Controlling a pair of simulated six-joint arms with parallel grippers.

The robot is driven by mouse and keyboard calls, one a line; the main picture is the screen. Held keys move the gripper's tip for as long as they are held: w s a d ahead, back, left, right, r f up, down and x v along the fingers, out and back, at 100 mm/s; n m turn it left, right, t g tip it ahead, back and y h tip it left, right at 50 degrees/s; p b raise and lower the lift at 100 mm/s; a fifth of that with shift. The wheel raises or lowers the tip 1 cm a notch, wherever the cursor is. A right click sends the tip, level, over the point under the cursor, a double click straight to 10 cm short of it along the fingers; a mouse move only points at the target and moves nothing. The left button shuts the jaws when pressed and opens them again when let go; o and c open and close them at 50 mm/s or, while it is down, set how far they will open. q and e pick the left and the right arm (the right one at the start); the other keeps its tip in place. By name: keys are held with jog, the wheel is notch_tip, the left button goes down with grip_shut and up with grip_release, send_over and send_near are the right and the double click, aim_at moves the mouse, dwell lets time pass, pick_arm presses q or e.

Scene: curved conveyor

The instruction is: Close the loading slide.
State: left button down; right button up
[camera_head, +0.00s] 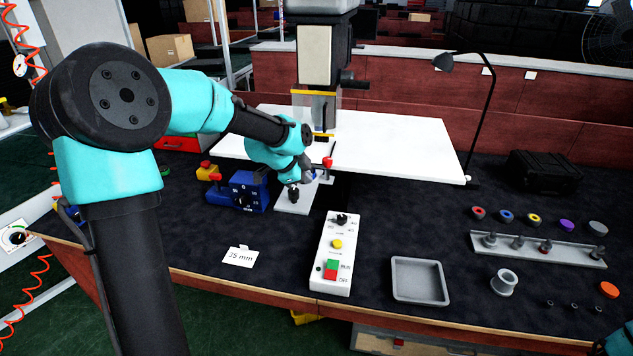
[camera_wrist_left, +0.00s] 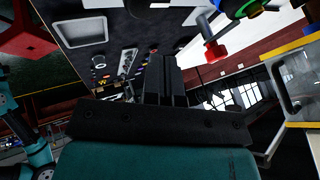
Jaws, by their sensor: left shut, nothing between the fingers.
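The loading slide appears to be the pale plate (camera_head: 290,207) that sticks out toward me below the press (camera_head: 315,60). A red knob (camera_head: 327,163) on a grey stem stands at its right side; a red knob on a grey stem also shows large in the left wrist view (camera_wrist_left: 215,53). My left gripper (camera_head: 308,177) is over the plate, close to the left of the red knob. Its dark fingers are together and empty in the left wrist view (camera_wrist_left: 165,75). I cannot tell whether it touches the knob. My arm hides part of the slide. My right gripper is out of view.
A white board (camera_head: 400,145) surrounds the press. A blue control box (camera_head: 240,191) stands left of the slide. A white button panel (camera_head: 337,252), a grey tray (camera_head: 419,281) and a rack of pegs (camera_head: 538,249) are to the right. A lamp (camera_head: 488,100) stands behind.

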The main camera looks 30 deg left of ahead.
aim_at(323, 183)
pick_arm(q)
jog(key=w+f, duration=0.2)
jog(key=w, duration=0.1)
jog(key=w+f, duration=0.5)
jog(key=w, duration=0.1)
jog(key=shift+w+d+f, duration=0.15)
jog(key=shift+d+f, duration=0.2)
jog(key=shift+d, duration=0.05)
